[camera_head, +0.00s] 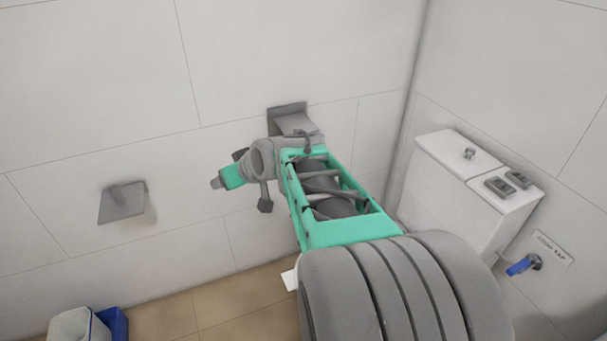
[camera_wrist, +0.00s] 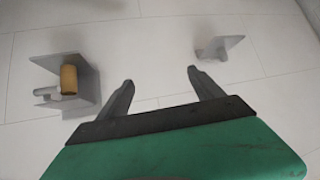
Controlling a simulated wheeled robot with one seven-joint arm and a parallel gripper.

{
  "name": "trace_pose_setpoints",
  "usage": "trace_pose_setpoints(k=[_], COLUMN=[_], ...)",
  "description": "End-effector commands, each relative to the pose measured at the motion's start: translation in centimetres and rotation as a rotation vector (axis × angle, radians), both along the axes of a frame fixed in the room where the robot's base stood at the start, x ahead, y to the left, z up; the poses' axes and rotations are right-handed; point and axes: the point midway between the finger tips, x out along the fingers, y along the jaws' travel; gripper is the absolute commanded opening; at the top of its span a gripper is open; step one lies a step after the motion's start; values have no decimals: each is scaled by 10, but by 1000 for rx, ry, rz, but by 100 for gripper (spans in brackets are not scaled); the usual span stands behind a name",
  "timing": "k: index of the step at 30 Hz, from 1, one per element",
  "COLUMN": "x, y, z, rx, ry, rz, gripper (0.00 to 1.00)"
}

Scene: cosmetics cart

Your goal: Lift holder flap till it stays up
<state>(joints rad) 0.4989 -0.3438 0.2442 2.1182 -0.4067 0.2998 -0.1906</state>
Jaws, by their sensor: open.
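The holder (camera_head: 298,124) is a grey metal fixture on the tiled wall at upper middle in the head view, its lower part hidden behind my wrist. In the wrist view the holder (camera_wrist: 86,72) is at the left, with a tan cardboard roll (camera_wrist: 69,79) beside its grey flap plate. The flap's exact angle is hard to tell. My gripper (camera_wrist: 160,76) is open and empty, its two fingers apart with only bare wall between them. In the head view my gripper (camera_head: 217,183) points left, away from the holder and touching nothing visible.
A second grey plate with a short peg (camera_head: 122,202) is on the wall at left; it also shows in the wrist view (camera_wrist: 218,48). A white toilet cistern (camera_head: 450,190) and a blue-handled tap (camera_head: 522,265) are at right. A bin (camera_head: 78,326) stands at lower left.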

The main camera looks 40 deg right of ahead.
Motion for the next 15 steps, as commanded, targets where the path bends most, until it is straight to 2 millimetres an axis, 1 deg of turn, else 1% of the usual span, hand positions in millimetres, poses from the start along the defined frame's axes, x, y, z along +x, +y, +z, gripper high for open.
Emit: trace_pose_setpoints(k=[1, 2, 3, 5, 6, 9, 12, 15], x=[15, 23, 32, 37, 37, 26, 11, 5], y=[-36, -56, -85, -129, -158, -219, -258, -274], z=[-47, -54, -63, -74, -79, -85, -84, -78], rx=[-3, -7, -16, -34, -48, -84, -113, -128], ry=[-81, -138, -215, -328, -401, -551, -649, -692], rz=[-34, -49, -73, -114, -142, -209, -257, -276], gripper=[76, 76, 76, 76, 76, 76, 76, 76])
